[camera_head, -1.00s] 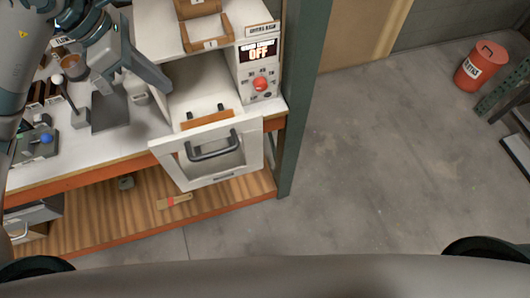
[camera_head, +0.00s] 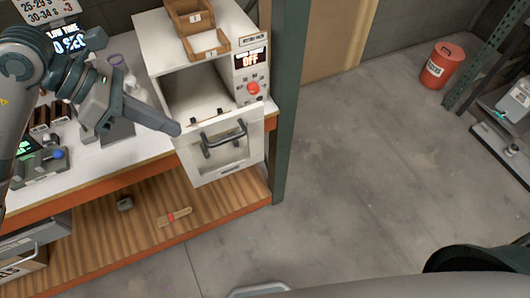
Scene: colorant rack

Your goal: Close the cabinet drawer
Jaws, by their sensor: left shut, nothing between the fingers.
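My left gripper (camera_head: 176,128) is shut and empty. Its fingertips are at the upper left corner of the white front panel (camera_head: 188,160) of a white oven-like box; I cannot tell whether they touch it. The panel has a dark handle (camera_head: 223,136) and stands tilted out, with the box's interior (camera_head: 200,92) showing above it. At the lower left, grey drawers sit under the bench, an upper one (camera_head: 38,236) and a lower one with a handle (camera_head: 22,262), partly cut off by the frame. My right gripper is not in view.
Wooden trays (camera_head: 200,28) sit on the box, beside a control panel with a red button (camera_head: 253,88). A green post (camera_head: 290,100) stands right of the bench. A brush (camera_head: 174,216) lies on the lower shelf. The floor at right is clear up to a red bucket (camera_head: 440,68).

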